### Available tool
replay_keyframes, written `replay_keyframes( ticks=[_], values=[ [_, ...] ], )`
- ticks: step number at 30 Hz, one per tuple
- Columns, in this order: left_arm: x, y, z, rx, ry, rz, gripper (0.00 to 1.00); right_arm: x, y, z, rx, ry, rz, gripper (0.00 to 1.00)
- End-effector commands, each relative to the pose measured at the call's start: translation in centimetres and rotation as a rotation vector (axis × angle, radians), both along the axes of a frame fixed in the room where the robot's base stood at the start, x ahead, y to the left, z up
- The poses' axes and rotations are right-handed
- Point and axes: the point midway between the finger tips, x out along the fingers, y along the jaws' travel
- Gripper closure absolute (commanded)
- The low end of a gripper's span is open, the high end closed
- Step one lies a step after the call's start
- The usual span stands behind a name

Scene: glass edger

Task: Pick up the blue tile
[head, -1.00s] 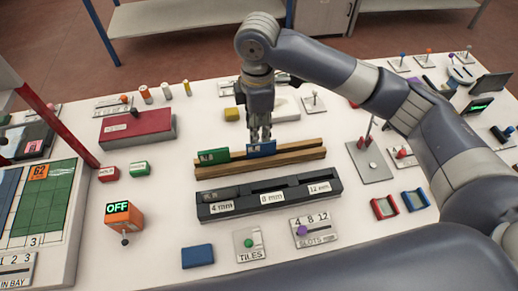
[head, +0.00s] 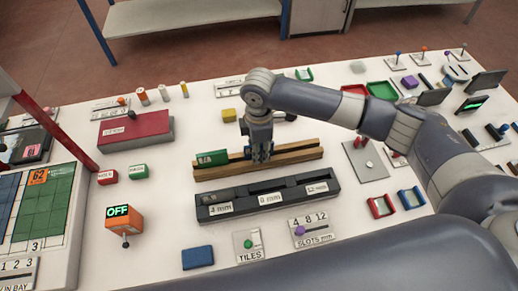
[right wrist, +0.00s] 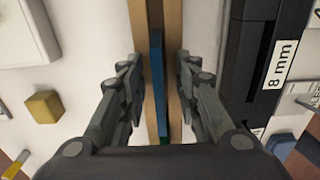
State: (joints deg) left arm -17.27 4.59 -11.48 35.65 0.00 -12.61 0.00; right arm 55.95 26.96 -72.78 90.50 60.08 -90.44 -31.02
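The blue tile (right wrist: 157,75) stands on edge in the wooden rack (head: 300,160), beside the green tile (head: 212,158). My right gripper (head: 260,158) is lowered over the blue tile and hides most of it in the head view. In the right wrist view my right gripper (right wrist: 157,68) has one finger on each side of the rack. The fingers are spread, with a visible gap between them and the blue tile. My left gripper is not in view.
A black slotted block (head: 268,199) with size labels lies in front of the rack. A blue block (head: 198,258) lies near the front edge. An orange OFF box (head: 124,218) stands at the left, and a red block (head: 135,131) lies behind it. A yellow block (head: 228,115) lies behind the rack.

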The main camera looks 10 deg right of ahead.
Motion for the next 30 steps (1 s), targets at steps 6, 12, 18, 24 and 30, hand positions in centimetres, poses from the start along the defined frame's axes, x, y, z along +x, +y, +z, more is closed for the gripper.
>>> replay_keyframes(
  ticks=[6, 12, 18, 24, 30],
  values=[
    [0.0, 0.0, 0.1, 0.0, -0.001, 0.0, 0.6, 0.0, 0.0, -0.5, 0.0, -0.002, 0.001, 0.7],
    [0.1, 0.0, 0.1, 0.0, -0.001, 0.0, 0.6, 0.0, 0.0, -0.4, 0.0, -0.001, 0.0, 0.99],
    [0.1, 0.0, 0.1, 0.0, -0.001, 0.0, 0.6, 0.0, 0.0, -0.4, 0.0, -0.002, 0.0, 1.0],
    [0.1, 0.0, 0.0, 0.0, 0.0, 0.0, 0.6, 0.1, 0.0, -0.3, 0.001, -0.002, 0.0, 1.0],
    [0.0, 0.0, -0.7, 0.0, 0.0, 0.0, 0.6, 0.2, 0.1, 1.9, 0.002, -0.006, 0.0, 1.0]
  ],
)
